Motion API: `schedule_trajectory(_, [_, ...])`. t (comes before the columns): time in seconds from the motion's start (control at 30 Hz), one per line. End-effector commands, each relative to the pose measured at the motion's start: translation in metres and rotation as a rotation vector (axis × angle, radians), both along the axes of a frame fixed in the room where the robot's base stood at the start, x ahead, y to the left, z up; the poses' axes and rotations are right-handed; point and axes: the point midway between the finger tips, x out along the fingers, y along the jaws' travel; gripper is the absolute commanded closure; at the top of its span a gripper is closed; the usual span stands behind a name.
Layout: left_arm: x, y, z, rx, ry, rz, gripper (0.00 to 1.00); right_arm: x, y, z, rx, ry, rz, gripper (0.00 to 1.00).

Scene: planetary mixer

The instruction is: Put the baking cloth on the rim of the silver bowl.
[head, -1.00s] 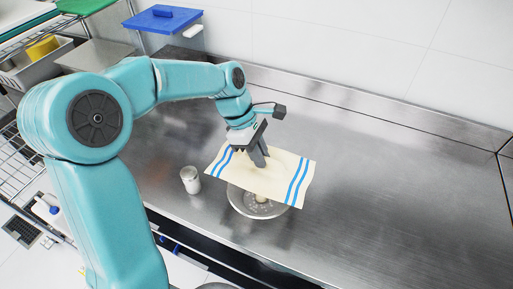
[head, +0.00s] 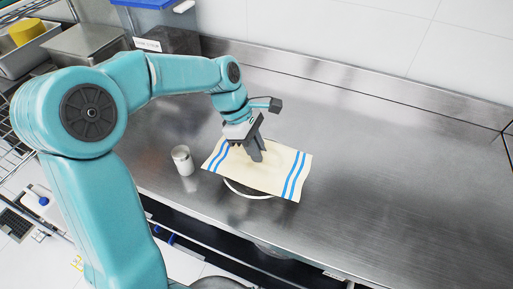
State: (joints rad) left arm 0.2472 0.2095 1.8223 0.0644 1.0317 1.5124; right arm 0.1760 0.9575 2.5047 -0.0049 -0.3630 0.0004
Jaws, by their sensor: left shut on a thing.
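The baking cloth (head: 283,171) is cream with blue stripes near its left and right ends. It lies spread roughly flat over the silver bowl. Only a curved front strip of the bowl's rim (head: 248,193) shows below the cloth's front edge; the rest is hidden. My left gripper (head: 257,156) points down at the middle of the cloth and is shut on it. I cannot tell whether the cloth touches the rim. My right gripper is not in view.
A small white-and-silver canister (head: 183,160) stands just left of the cloth. A dark bin with a blue lid (head: 160,18) and metal pans (head: 85,42) are at the back left. The steel counter (head: 400,165) is clear to the right.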

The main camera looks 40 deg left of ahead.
Motion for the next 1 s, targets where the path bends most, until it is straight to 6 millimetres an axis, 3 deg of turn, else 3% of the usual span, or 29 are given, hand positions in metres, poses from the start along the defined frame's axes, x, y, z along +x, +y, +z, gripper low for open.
schedule_trajectory(0.73, [0.0, 0.0, -0.012, 0.0, 0.001, 0.0, 1.0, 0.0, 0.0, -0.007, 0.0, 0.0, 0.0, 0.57])
schedule_trajectory(0.77, [0.0, 0.0, -0.012, 0.0, 0.001, 0.0, 0.83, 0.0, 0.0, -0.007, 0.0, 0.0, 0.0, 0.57])
schedule_trajectory(0.83, [0.0, 0.0, -0.011, 0.0, 0.0, 0.0, 0.6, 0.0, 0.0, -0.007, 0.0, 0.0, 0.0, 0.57])
schedule_trajectory(1.0, [0.0, 0.0, -0.011, 0.0, 0.0, 0.0, 0.56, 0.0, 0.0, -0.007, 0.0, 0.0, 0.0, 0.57])
